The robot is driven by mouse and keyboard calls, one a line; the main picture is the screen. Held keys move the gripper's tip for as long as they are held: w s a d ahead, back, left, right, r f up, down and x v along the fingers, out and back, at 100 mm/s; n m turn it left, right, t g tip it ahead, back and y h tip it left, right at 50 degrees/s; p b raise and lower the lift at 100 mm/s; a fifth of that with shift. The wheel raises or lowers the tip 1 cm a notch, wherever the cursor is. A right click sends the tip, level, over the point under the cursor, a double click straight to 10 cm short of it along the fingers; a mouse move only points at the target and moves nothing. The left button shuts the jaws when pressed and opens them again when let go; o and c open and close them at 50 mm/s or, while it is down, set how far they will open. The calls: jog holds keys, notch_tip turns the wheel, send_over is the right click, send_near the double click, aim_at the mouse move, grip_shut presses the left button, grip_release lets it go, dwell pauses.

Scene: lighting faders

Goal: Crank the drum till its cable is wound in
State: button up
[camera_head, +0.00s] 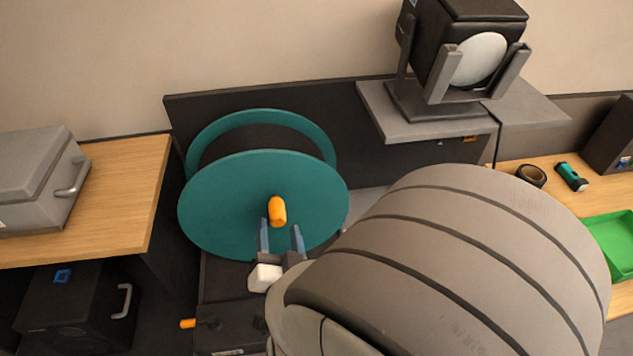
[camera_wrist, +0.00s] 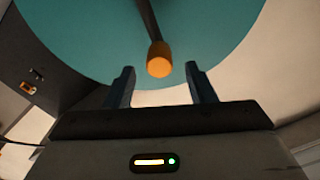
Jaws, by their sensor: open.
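The drum (camera_head: 225,215) is a teal two-flanged reel in a dark stand, left of centre in the head view. Its near flange also fills the top of the wrist view (camera_wrist: 90,35). An orange crank handle (camera_head: 278,211) sticks out from the near flange; in the wrist view the handle (camera_wrist: 159,60) is at the end of a dark crank arm. My gripper (camera_head: 281,228) is open, its two blue-grey fingers pointing at the flange. In the wrist view the handle appears between and just beyond the fingertips (camera_wrist: 159,72), not gripped. I cannot make out the cable on the drum.
A stage light (camera_head: 470,50) stands on a grey shelf (camera_head: 400,118) at upper right. A grey case (camera_head: 35,175) sits on the left wooden table. An orange-tipped lever (camera_head: 188,323) is low on the stand. A green tray (camera_head: 612,240), tape roll and flashlight lie on the right table.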

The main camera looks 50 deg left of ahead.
aim_at(276, 204)
jog(key=m, duration=0.1)
jog(key=m+b, duration=0.1)
jog(key=m, duration=0.2)
jog(key=shift+a+f, duration=0.1)
jog(key=shift+f, duration=0.15)
jog(key=m+b, duration=0.1)
jog(key=m, duration=0.3)
jog(key=shift+b, duration=0.35)
jog(key=m+b, duration=0.1)
jog(key=m, duration=0.3)
jog(key=shift+m, duration=0.3)
jog(key=m+b, duration=0.1)
jog(key=m, duration=0.3)
jog(key=shift+b, duration=0.3)
jog(key=m+b, duration=0.1)
jog(key=m, duration=0.3)
jog(key=m+b, duration=0.1)
jog(key=m, duration=0.3)
jog(key=shift+b, duration=0.4)
jog(key=m+b, duration=0.1)
jog(key=m, duration=0.3)
jog(key=m+b, duration=0.1)
jog(key=m, duration=0.3)
jog(key=shift+r, duration=0.2)
jog(key=p+x, duration=0.1)
jog(key=x, duration=0.6)
jog(key=shift+w+a+p, duration=0.15)
jog(key=shift+a+p, duration=0.05)
jog(key=shift+p, duration=0.1)
grip_shut()
